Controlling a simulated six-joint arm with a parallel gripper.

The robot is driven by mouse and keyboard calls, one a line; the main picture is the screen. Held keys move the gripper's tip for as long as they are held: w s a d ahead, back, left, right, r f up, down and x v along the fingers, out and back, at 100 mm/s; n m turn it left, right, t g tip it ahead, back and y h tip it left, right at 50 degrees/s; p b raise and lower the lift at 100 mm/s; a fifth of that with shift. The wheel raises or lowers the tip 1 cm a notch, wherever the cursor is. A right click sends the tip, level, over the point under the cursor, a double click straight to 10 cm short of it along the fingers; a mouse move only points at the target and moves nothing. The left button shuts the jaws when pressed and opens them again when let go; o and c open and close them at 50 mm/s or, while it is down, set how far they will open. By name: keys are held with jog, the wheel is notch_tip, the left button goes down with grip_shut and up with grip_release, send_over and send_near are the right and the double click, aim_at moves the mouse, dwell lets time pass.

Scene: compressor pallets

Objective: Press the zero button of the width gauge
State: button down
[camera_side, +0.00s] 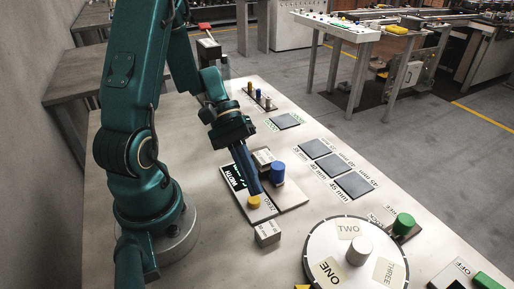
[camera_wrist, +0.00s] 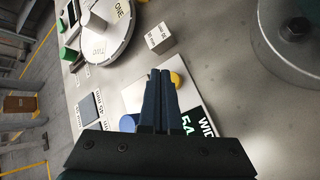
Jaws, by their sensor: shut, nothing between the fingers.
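The width gauge (camera_side: 236,178) lies on the bench in the side view, with a dark display lettered WIDTH. Its yellow button (camera_side: 254,202) sits at the near end beside the ZERO label. In the wrist view the yellow button (camera_wrist: 177,78) shows just right of my fingertips, and the display (camera_wrist: 190,122) shows green and white characters, partly hidden by my fingers. My gripper (camera_side: 258,189) is shut and empty, pointing down with its tips right by the button; it also shows in the wrist view (camera_wrist: 161,73). I cannot tell whether the tips touch the button.
A blue cylinder (camera_side: 277,172) stands on the gauge's plate, close right of my fingers. A labelled grey block (camera_side: 267,233) sits just in front. A round dial (camera_side: 322,238) with a knob is at the front right. Dark square pads (camera_side: 314,148) lie behind; bare bench lies between.

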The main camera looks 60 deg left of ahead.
jog(key=shift+f, duration=0.15)
jog(key=shift+f, duration=0.25)
jog(key=shift+f, duration=0.5)
dwell(0.7)
jog(key=shift+r, duration=0.95)
jog(key=shift+r, duration=2.5)
